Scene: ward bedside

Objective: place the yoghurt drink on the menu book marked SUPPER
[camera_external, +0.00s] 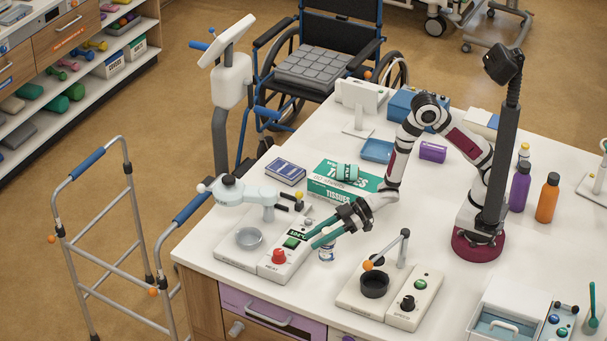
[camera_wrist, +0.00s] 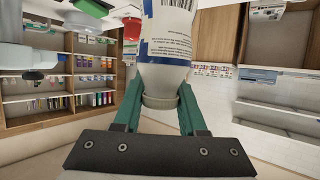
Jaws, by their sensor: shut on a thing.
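My gripper (camera_external: 322,241) is shut on a white bottle with a blue-printed label (camera_external: 326,254), small in the external view. In the wrist view my green fingers (camera_wrist: 162,108) grip the neck of this bottle (camera_wrist: 168,45), and its body extends to the top edge. It may be the yoghurt drink; I cannot read its name. It is beside the device with the red knob; I cannot tell whether it touches the table. A dark blue book-like item (camera_external: 286,171) lies at the table's back left. I cannot read SUPPER on it or anywhere else.
A device with a red knob and display (camera_external: 290,250) stands left of my gripper. Another with a black cup (camera_external: 374,284) stands to its right. A green tissue box (camera_external: 335,186) with a cylinder on top lies behind. Purple and orange bottles (camera_external: 547,200) stand at right.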

